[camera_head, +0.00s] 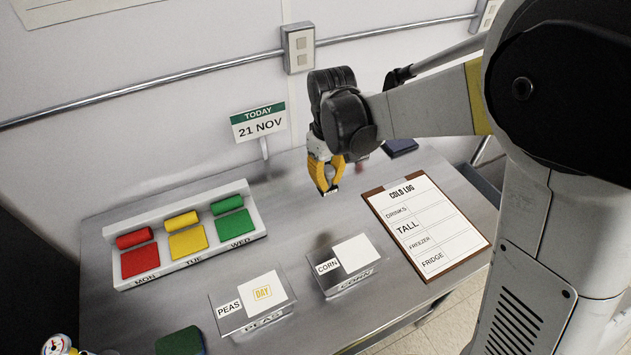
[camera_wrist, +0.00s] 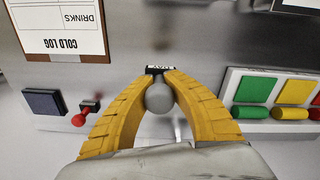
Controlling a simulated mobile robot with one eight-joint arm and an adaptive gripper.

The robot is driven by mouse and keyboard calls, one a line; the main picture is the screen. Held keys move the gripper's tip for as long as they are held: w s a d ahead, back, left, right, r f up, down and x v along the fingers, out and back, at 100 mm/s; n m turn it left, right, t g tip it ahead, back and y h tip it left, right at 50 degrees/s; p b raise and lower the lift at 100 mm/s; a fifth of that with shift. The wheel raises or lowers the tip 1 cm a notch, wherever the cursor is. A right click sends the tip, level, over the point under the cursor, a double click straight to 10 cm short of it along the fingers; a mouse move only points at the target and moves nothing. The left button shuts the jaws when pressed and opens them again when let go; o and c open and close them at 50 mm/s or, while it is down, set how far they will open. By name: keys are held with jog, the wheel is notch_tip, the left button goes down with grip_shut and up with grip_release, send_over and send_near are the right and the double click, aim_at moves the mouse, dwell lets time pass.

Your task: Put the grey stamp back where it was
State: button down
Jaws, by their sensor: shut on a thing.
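My gripper (camera_head: 326,180) is shut on the grey stamp, held above the steel counter. In the wrist view, the stamp's round grey handle (camera_wrist: 160,98) sits between the yellow fingers, with its dark lettered base beyond. In the head view the fingers mostly hide the stamp. A red-handled stamp (camera_wrist: 79,118) stands on the counter beside a dark blue pad (camera_wrist: 44,102). The pad also shows in the head view (camera_head: 400,147), behind my gripper. The PEAS box (camera_head: 229,309) has a yellow DAY mark on its card. The CORN box (camera_head: 350,254) has a blank white card.
A clipboard (camera_head: 428,226) headed COLD LOG lies right of my gripper. A tray (camera_head: 192,257) of red, yellow and green pads and rollers stands left. A date sign (camera_head: 258,123) stands at the back. A green sponge (camera_head: 180,341) lies at the front.

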jog(key=shift+w+a+f, duration=0.1)
jog(key=shift+w+f, duration=0.35)
jog(key=shift+w, duration=0.4)
jog(key=b, duration=0.3)
send_over(289, 202)
notch_tip(289, 202, down, 6)
jog(key=shift+s+a+f, duration=0.1)
jog(key=shift+f, duration=0.05)
jog(key=shift+f+b, duration=0.95)
jog(key=shift+f, duration=1)
jog(key=shift+f, duration=0.2)
jog(key=c, duration=1.5)
grip_release()
jog(key=shift+c, duration=0.2)
jog(key=shift+o, duration=0.3)
jog(key=shift+r, duration=0.1)
